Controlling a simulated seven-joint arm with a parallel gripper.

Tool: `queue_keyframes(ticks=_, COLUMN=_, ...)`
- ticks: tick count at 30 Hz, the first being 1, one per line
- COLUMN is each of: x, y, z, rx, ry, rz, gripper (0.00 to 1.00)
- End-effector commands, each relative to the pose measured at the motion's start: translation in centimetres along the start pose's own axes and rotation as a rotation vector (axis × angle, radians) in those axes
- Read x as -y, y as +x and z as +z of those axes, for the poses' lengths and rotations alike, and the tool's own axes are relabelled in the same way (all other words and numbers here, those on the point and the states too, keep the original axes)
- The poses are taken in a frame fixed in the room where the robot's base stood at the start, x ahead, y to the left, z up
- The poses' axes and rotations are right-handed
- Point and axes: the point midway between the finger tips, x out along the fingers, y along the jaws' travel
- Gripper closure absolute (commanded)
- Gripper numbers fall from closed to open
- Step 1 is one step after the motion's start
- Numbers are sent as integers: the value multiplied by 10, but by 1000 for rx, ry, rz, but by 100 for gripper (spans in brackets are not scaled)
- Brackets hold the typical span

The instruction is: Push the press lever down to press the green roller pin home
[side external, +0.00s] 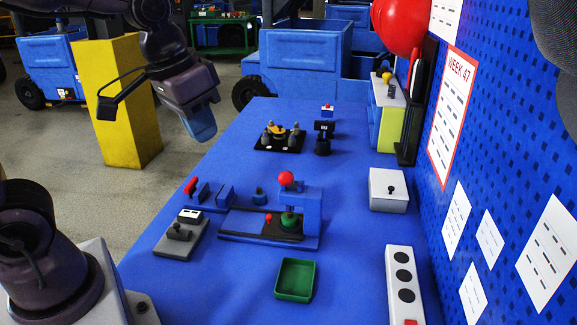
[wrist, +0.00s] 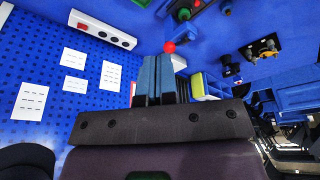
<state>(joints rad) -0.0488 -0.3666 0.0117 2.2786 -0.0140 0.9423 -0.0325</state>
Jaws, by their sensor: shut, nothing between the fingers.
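The press (side external: 312,210) is a blue block fixture on the blue table. Its lever ends in a red ball knob (side external: 286,178), which stands raised above the block. The green roller pin (side external: 289,220) sits below the knob, over a dark base; how deep it is seated I cannot tell. My gripper (side external: 203,130) is shut and empty, high in the air, left of and well apart from the press. In the wrist view its fingers (wrist: 154,78) are together, and a red ball (wrist: 169,47), probably the knob, shows just beyond their tips.
A grey switch fixture (side external: 180,238) stands left of the press, a green tray (side external: 295,280) in front. A white box (side external: 388,190) and power strip (side external: 404,285) lie to the right, by the pegboard (side external: 505,130). A black fixture (side external: 280,138) stands farther back.

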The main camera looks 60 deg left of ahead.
Motion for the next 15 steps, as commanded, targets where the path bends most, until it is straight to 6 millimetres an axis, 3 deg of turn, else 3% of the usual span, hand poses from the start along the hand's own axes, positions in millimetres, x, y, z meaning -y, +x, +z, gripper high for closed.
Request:
queue_keyframes(ticks=3, x=4, y=8, z=-34, rx=72, ry=-119, rz=-1, gripper=100)
queue_keyframes(ticks=15, x=20, y=50, z=-135, rx=309, ry=-728, rz=-72, gripper=100)
